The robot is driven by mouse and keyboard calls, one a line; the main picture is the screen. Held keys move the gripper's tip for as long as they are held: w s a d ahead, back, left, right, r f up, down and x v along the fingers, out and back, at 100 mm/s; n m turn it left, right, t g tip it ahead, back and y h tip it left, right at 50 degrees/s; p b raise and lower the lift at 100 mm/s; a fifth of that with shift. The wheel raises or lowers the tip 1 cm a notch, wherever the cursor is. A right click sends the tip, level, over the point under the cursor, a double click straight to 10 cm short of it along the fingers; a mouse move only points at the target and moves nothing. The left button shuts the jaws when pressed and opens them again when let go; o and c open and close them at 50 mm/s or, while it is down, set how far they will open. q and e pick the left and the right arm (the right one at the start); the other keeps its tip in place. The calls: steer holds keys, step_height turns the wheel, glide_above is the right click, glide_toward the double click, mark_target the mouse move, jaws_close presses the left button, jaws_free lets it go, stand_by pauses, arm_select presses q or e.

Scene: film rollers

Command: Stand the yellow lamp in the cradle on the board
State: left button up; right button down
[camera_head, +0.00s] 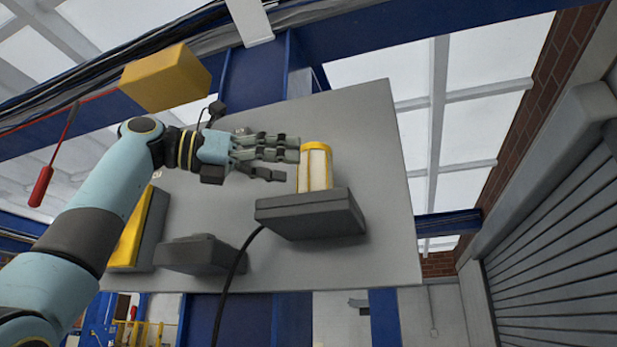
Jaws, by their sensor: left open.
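The yellow lamp (315,167) has a yellow top and frame with pale panels. It stands upright at a dark grey block on the board that looks like the cradle (312,215). Its lower end meets the block's top edge, and I cannot see how deep it sits. The board (385,255) is a large, light grey, tilted panel. My left gripper (284,158) is open just left of the lamp, its fingers pointing at it. The fingertips are close to the lamp's left side; whether they touch is unclear. My right gripper is not in view.
A second dark grey block (200,255) and a yellow-and-grey box (140,235) are on the board's left part. A black cable (232,285) hangs from the cradle. A yellow box (160,80) and a red hanging handle (41,186) are upper left. The board right of the lamp is clear.

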arm_select(q)
steer(key=b+v, duration=0.1)
steer(key=v, duration=0.4)
steer(key=shift+s+a, duration=0.15)
steer(key=shift+a, duration=0.2)
